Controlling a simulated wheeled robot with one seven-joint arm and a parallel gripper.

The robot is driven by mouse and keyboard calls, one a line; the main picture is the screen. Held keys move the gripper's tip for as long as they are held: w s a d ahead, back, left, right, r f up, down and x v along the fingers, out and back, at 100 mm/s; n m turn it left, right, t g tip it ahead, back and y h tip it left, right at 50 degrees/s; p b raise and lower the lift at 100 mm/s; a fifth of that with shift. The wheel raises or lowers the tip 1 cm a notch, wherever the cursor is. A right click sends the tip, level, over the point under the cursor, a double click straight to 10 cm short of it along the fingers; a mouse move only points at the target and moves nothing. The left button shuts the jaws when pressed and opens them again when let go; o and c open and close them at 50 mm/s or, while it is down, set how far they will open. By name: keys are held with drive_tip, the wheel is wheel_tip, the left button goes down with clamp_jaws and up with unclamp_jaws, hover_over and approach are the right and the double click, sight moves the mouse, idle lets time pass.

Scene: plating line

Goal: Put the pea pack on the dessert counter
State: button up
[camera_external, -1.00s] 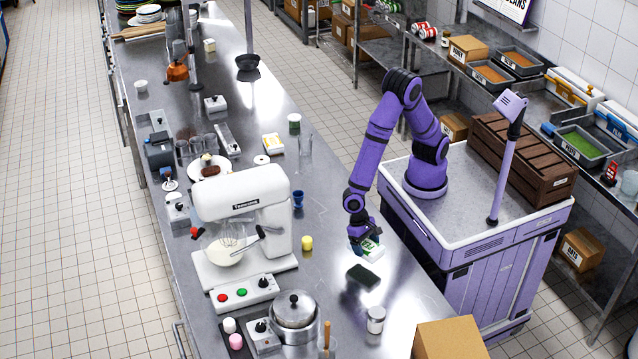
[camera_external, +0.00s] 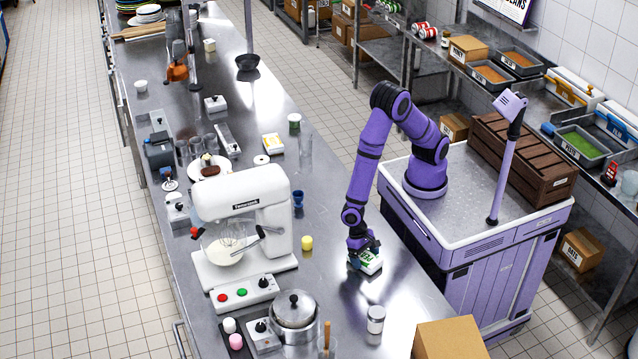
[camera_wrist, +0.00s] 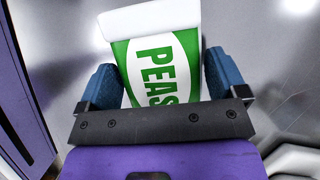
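The pea pack (camera_external: 370,263) is a white and green pack, and its "PEAS" label shows in the wrist view (camera_wrist: 158,70). It is at the right side of the long steel counter (camera_external: 335,205), down at or just above the surface; contact underneath is hidden. My gripper (camera_external: 364,249) points down over the pack. Nothing shown labels this counter as the dessert counter.
A white stand mixer (camera_external: 245,205), a yellow cup (camera_external: 307,242) and a blue cup (camera_external: 298,198) stand left of the pack. A lidded jar (camera_external: 376,319) and a cardboard box (camera_external: 450,340) are nearer the front. Bare steel surrounds the pack.

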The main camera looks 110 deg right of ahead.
drive_tip(key=shift+o, duration=0.4)
drive_tip(key=shift+d+r, duration=0.1)
drive_tip(key=shift+r, duration=0.4)
drive_tip(key=d+r+n, duration=0.1)
drive_tip(key=d+r, duration=0.2)
drive_tip(key=r, duration=0.3)
drive_tip(key=d+r+n+t, duration=0.1)
drive_tip(key=d+r, duration=0.2)
drive_tip(key=r, duration=0.4)
drive_tip(key=d+r+n, duration=0.1)
drive_tip(key=d+r, duration=0.2)
drive_tip(key=r, duration=0.3)
drive_tip(key=s+d+r+n+t+h, duration=0.2)
drive_tip(key=s+d+r+n, duration=0.3)
drive_tip(key=s+d+r, duration=0.3)
drive_tip(key=s+d+r+n+t+h, duration=0.2)
drive_tip(key=s+d+r+n, duration=0.3)
drive_tip(key=s+d+r, duration=0.3)
drive_tip(key=s+r+t, duration=0.1)
drive_tip(key=s, duration=0.3)
drive_tip(key=shift+s+r+n+t, duration=0.3)
drive_tip(key=shift+r+t, duration=0.1)
